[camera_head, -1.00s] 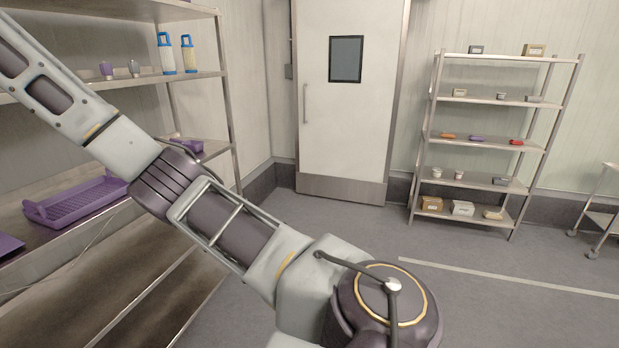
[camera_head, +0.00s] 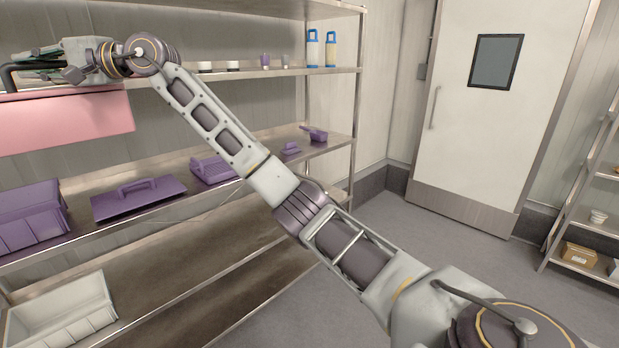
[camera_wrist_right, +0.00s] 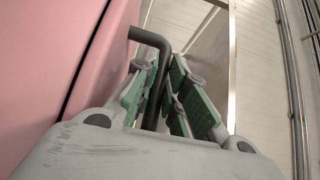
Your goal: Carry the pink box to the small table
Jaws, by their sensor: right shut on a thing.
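The pink box (camera_head: 65,122) is at the left edge of the head view, in front of the shelving and partly cut off. It also fills the left of the right wrist view (camera_wrist_right: 45,65). My right gripper (camera_head: 38,68) is at the top of the box, with its arm reaching across the view. In the wrist view its green-padded fingers (camera_wrist_right: 172,85) are closed around the box's dark bent handle (camera_wrist_right: 152,42). My left gripper is not in view. I cannot make out the small table in the current frames.
A metal shelf unit (camera_head: 240,205) holds purple trays and bins (camera_head: 135,198), bottles (camera_head: 320,48) and a white crate (camera_head: 60,312). A white door (camera_head: 495,110) and another rack (camera_head: 575,225) stand to the right. Grey floor (camera_head: 385,225) is clear before the door.

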